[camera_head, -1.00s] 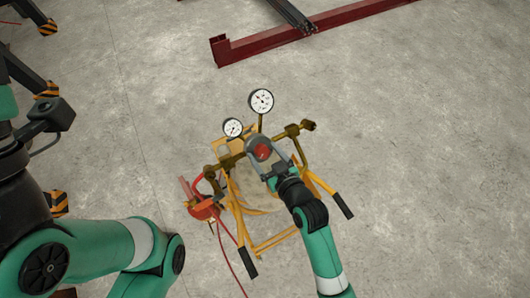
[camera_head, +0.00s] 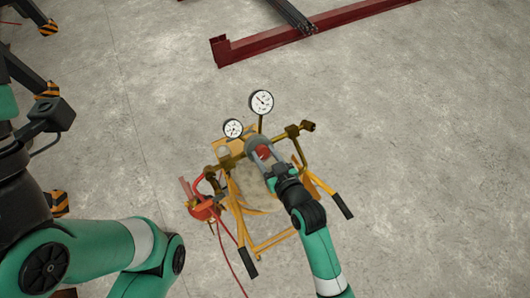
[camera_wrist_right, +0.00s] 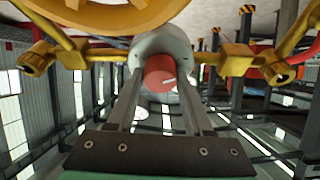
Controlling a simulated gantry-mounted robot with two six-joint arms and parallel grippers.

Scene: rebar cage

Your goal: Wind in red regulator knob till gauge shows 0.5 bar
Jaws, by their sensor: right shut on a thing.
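The red regulator knob (camera_head: 263,153) sits on the front of the grey regulator body (camera_head: 255,143) on a yellow cylinder trolley. My right gripper (camera_head: 265,156) is shut on it, with one finger on each side. The right wrist view shows the knob (camera_wrist_right: 159,73) between the two fingers, its front face with a pale mark. A small white gauge (camera_head: 233,128) stands left of the regulator and a larger white gauge (camera_head: 261,102) stands above it. Their needles are too small to read surely. My left arm shows at lower left, its gripper out of frame.
Brass valves and pipes (camera_head: 293,131) flank the regulator. The trolley's black-gripped handles (camera_head: 342,206) stick out toward the front. A red hose (camera_head: 226,250) trails down on the left. A dark red steel beam (camera_head: 285,42) lies behind on open concrete floor.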

